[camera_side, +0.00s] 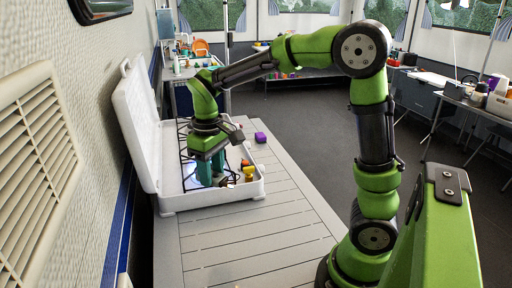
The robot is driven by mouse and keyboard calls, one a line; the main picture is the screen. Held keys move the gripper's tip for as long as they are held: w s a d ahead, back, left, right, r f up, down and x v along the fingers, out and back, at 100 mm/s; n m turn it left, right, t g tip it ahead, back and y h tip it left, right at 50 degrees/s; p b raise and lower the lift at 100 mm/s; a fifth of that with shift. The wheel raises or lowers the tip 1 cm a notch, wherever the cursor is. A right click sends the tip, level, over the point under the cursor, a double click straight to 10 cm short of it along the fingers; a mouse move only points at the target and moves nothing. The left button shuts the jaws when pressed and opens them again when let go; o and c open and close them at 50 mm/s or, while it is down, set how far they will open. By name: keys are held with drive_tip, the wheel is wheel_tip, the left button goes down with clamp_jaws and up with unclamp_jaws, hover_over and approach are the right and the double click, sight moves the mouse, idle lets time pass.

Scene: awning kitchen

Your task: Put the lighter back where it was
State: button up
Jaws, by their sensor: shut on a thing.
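My gripper (207,170) points down into the open white case (215,197), with its teal fingers low over the case's inside. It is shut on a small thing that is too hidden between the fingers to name. I cannot make out the lighter for certain. A bluish-white glow (189,171) shows inside the case, left of the fingers. A small yellow thing (249,173) and a small orange-red thing (245,162) are in the right end of the case, right of my gripper.
The case's raised lid (137,120) stands at the left, near the wall. Dark wire bars (184,150) stand beside my gripper. The table's front and right are clear.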

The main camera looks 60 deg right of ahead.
drive_tip(key=shift+a+r, duration=0.15)
drive_tip(key=shift+a, duration=0.05)
idle(0.3)
